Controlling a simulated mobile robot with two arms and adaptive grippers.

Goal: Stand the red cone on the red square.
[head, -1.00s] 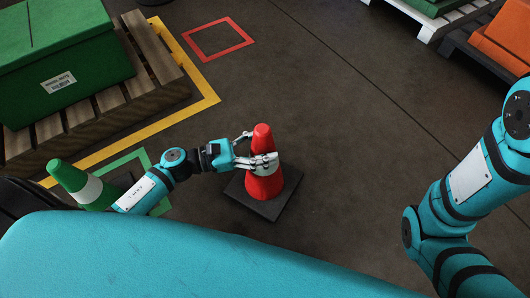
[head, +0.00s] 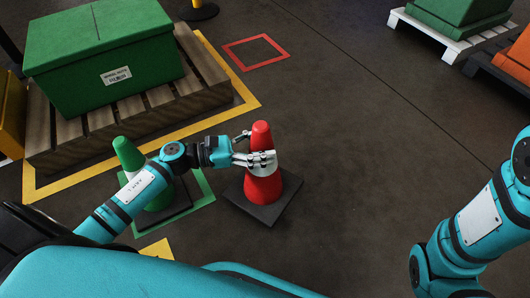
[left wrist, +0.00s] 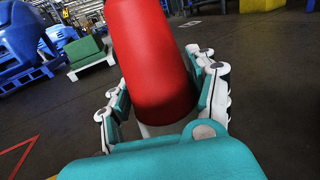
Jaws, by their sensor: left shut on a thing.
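The red cone (head: 262,188) has a white band and a dark square base, and it is upright in the middle of the head view. My left gripper (head: 255,153) is shut on its upper part, around the band, hiding part of it. In the left wrist view the red cone (left wrist: 148,60) fills the middle between my left fingers (left wrist: 165,108). The red square (head: 255,52) is an empty outline on the floor, farther away at the top of the head view. I cannot tell whether the cone's base touches the floor. My right gripper is out of view.
A green cone (head: 128,155) stands in a green square (head: 206,187) at left, behind my left arm. A wooden pallet (head: 150,104) with a green crate (head: 95,55) sits inside a yellow line (head: 235,105). Floor between the red cone and red square is clear.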

